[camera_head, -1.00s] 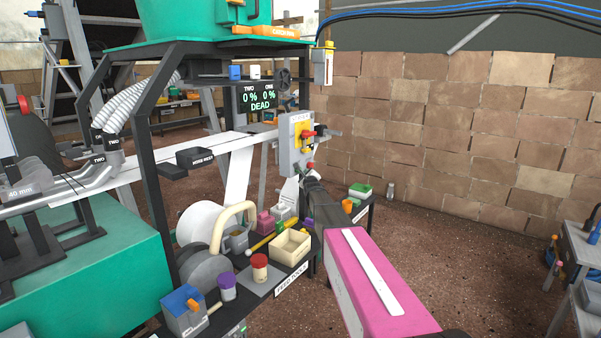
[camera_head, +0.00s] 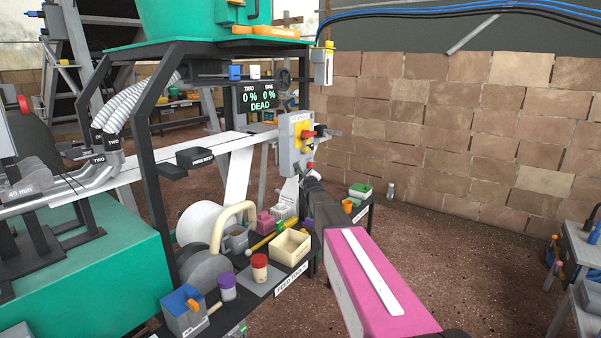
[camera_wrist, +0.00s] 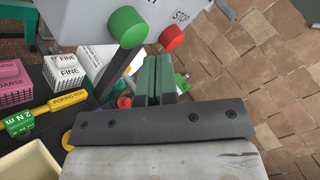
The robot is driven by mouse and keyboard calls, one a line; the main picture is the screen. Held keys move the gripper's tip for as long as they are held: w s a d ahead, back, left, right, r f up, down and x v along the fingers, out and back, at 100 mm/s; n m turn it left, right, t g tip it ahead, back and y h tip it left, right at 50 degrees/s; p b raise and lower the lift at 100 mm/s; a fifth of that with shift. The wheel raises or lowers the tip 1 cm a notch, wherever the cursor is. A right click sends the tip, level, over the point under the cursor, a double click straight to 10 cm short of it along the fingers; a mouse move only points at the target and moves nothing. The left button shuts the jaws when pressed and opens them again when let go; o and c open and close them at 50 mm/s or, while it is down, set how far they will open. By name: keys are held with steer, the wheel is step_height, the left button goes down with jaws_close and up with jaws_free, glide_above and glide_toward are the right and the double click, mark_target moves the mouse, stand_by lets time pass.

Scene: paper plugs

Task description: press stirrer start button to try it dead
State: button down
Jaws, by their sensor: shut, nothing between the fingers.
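The grey stirrer control box (camera_head: 286,150) hangs on the black frame in the head view, with a yellow plate and a red switch handle (camera_head: 308,134). No start label is readable. My gripper (camera_wrist: 158,82) is shut and empty, its tips just below the two buttons in the picture; I cannot tell whether they touch. In the head view the gripper is mostly hidden behind my arm. The display (camera_head: 260,98) reads 0 %, 0 % and DEAD.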

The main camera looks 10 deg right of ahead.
stand_by(0.7)
steer(key=shift+w+a, duration=0.3)
steer(key=shift+a, duration=0.05)
steer(key=shift+w+a, duration=0.3)
steer(key=shift+w, duration=0.05)
stand_by(0.9)
stand_by(0.4)
steer(key=shift+s+d, duration=0.65)
steer(key=shift+s, duration=0.05)
steer(key=shift+s+d, duration=1.75)
